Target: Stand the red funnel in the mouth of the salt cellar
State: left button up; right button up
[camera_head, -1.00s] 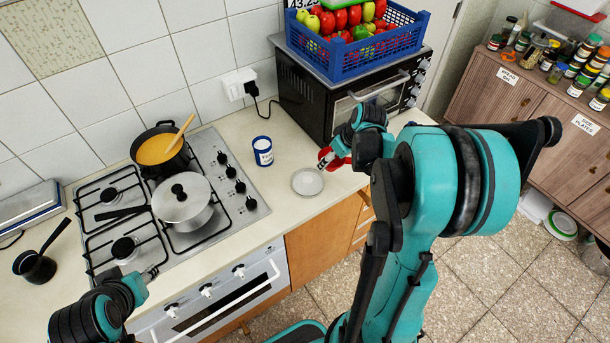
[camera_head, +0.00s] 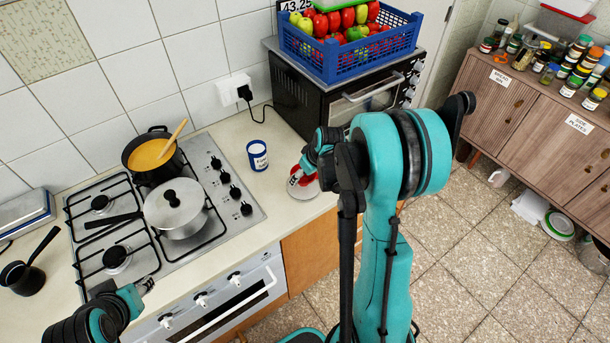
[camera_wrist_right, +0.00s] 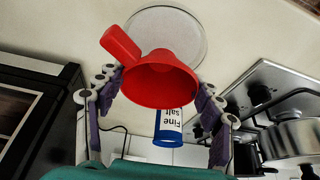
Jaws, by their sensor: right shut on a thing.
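The red funnel (camera_wrist_right: 162,82) is held between the purple-padded fingers of my right gripper (camera_wrist_right: 157,90) in the right wrist view; it shows in the head view (camera_head: 296,188) over the pale saucer, partly hidden by the gripper. The salt cellar (camera_head: 258,157) is a blue-and-white tub labelled salt, upright on the counter left of the funnel and apart from it. It also shows in the wrist view (camera_wrist_right: 168,124), partly covered by the funnel. My left gripper (camera_head: 146,286) is low at the left by the hob's front edge; its fingers are too small to read.
A pale round saucer (camera_wrist_right: 180,25) lies on the counter below the funnel. The hob (camera_head: 236,195) with a lidded pan (camera_head: 176,212) and a soup pot (camera_head: 152,137) is left of the cellar. The black oven (camera_head: 318,103) with a blue crate (camera_head: 345,62) stands behind, right.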

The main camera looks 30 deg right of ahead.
jog(key=shift+f, duration=0.1)
jog(key=o, duration=0.7)
jog(key=shift+f, duration=0.1)
jog(key=o, duration=0.4)
jog(key=shift+o, duration=0.2)
jog(key=shift+r, duration=0.35)
jog(key=a+p+v, duration=0.1)
jog(key=p+v, duration=0.2)
jog(key=v, duration=0.9)
jog(key=s+a+r+t, duration=0.1)
jog(key=s+a+r, duration=0.2)
jog(key=s+a, duration=0.3)
jog(key=s+a+r+m+t, duration=0.1)
jog(key=s+a+r, duration=0.2)
jog(key=s+a, duration=0.4)
jog(key=shift+s+a+m+t+h, duration=0.3)
jog(key=shift+a, duration=0.8)
